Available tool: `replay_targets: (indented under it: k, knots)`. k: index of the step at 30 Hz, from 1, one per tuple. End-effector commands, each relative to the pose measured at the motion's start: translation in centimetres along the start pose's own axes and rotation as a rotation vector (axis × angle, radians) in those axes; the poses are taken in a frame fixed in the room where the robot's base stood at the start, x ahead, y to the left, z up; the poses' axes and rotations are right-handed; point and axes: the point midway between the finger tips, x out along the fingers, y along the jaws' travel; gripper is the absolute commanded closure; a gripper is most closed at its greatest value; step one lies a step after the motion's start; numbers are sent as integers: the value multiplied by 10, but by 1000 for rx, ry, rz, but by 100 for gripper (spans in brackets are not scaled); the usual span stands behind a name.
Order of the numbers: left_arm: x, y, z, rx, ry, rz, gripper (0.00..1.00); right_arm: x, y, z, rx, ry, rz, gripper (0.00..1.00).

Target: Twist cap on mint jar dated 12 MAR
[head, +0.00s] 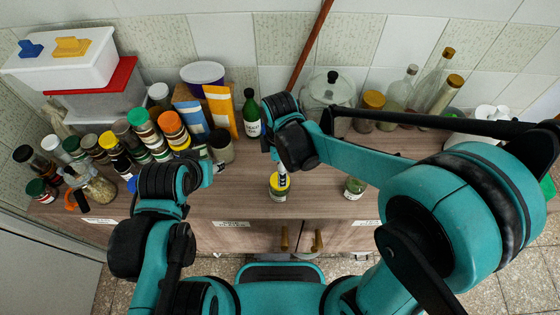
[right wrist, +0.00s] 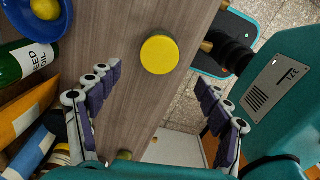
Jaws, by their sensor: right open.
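A small jar with a yellow cap (head: 279,184) stands near the front edge of the wooden counter. In the right wrist view the round yellow cap (right wrist: 160,54) shows from above. My right gripper (right wrist: 152,78) is open, its purple-padded fingers spread either side, with the cap between and slightly beyond the tips, touching neither. In the head view my right gripper (head: 283,174) partly hides the jar. A second small jar with greenish contents (head: 355,187) stands to its right. I cannot read a date on either. My left gripper (head: 213,166) is at the left, its fingers unclear.
Several spice jars (head: 112,145) crowd the counter's left side. A green bottle (head: 251,115), a glass pot (head: 328,92) and tall bottles (head: 400,92) stand behind. Bare counter (head: 235,200) lies left of the yellow-capped jar. A blue bowl (right wrist: 30,22) shows in the wrist view.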

Motion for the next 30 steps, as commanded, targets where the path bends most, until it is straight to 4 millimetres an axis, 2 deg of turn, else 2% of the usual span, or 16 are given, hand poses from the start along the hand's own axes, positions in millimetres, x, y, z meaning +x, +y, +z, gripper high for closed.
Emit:
replay_targets:
  k: [6,12,17,24,26,30]
  knots:
    - [10,0,7,0,0,0,60,37,1,0,3,1,2,22]
    - [15,0,11,0,0,0,60,62,0,0,5,1,2,22]
    - [16,0,12,0,0,0,60,70,0,0,5,1,2,22]
    - [16,0,11,0,0,0,60,70,0,1,6,1,3,22]
    - [16,0,11,0,0,0,60,70,0,1,6,1,3,35]
    - [16,0,12,0,0,0,60,70,0,1,6,1,3,72]
